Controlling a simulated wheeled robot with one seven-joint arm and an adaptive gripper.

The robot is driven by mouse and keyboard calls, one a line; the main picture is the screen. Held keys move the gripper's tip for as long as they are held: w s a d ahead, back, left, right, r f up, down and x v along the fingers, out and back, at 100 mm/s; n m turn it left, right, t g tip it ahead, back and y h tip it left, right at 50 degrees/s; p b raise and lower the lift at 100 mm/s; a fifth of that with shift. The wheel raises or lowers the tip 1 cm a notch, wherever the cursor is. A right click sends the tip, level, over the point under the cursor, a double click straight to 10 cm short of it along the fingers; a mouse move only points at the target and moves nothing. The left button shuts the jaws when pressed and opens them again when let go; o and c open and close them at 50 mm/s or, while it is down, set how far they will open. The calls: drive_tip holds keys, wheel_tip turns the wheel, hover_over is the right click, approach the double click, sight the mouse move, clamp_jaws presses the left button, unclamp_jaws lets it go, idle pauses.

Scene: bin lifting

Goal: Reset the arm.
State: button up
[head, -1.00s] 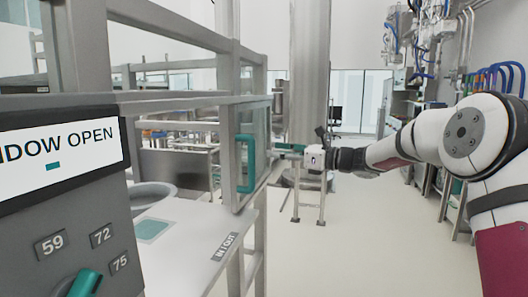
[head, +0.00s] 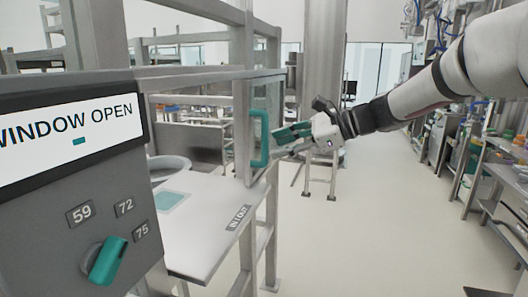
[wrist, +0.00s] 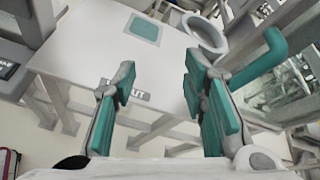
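My arm reaches in from the right in the head view. My gripper (head: 290,142) is beside the teal handle (head: 260,138) of the open window panel (head: 268,105). In the wrist view my gripper (wrist: 160,88) has its two teal-padded fingers well apart, with nothing between them. The teal handle (wrist: 262,58) lies to the right of the right finger there. I cannot tell whether the gripper touches the handle.
A white worktop (head: 205,215) with an IN/OUT label and a teal square (head: 172,201) lies below the window. A grey control box (head: 75,210) with a teal knob (head: 108,260) and a "WINDOW OPEN" display stands at left. Shelves (head: 505,165) line the right. The middle floor is clear.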

drive_tip(key=s+d+f+n+g+h+p, duration=0.2)
drive_tip(key=s+n+h, duration=0.55)
drive_tip(key=s, duration=1.35)
drive_tip(key=s+d+f+n+h+p, duration=0.1)
drive_tip(key=s+d+n+h, duration=0.1)
drive_tip(key=s+d+n, duration=0.3)
drive_tip(key=s+d+f+n+t+h+p, duration=0.1)
drive_tip(key=s+d+n, duration=0.4)
drive_tip(key=s, duration=0.9)
drive_tip(key=shift+d+f+h+p, duration=0.35)
drive_tip(key=shift+d+f+h, duration=0.35)
drive_tip(key=shift+h, duration=0.25)
drive_tip(key=shift+w, duration=0.1)
